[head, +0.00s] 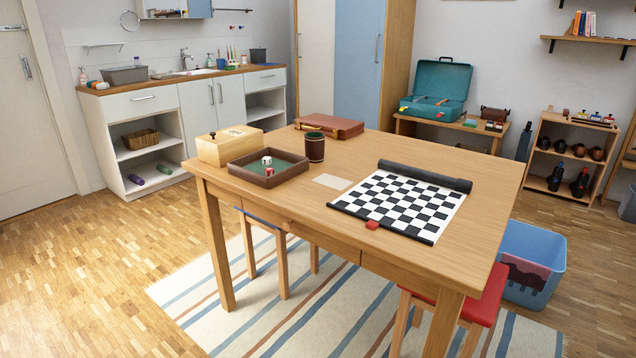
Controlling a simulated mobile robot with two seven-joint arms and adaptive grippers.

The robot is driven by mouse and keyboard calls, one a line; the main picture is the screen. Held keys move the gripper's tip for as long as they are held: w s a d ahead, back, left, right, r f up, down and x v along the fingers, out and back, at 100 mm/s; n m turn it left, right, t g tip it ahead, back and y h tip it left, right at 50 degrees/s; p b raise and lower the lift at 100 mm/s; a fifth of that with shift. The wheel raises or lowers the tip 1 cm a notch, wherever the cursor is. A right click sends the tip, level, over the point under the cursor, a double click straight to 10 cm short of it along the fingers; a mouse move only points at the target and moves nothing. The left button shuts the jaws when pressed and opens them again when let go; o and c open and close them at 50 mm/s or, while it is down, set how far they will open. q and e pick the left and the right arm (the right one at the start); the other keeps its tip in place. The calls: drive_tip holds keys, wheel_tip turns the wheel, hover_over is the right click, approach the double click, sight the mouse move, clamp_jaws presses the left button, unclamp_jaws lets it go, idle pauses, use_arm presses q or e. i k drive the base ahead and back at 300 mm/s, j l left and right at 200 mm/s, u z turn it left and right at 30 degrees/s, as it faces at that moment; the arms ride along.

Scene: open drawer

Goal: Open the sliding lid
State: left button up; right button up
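A light wooden box (229,151) stands on the far left corner of the wooden table (480,225). A small dark knob (213,134) sticks up near the left end of its top, and a small marking shows toward the right of the top. The top looks closed, and the inside of the box is not visible. Neither of my grippers is in view.
A brown tray (288,178) with dice sits close in front of the box. A dark cup (314,147), a brown case (330,126), a card (332,181) and a partly rolled chessboard (400,205) lie further right.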

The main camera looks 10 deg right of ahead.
sight(225, 135)
drive_tip(key=i+j, duration=0.2)
drive_tip(key=i, duration=0.2)
drive_tip(key=i+j+u, duration=0.1)
drive_tip(key=i, duration=0.3)
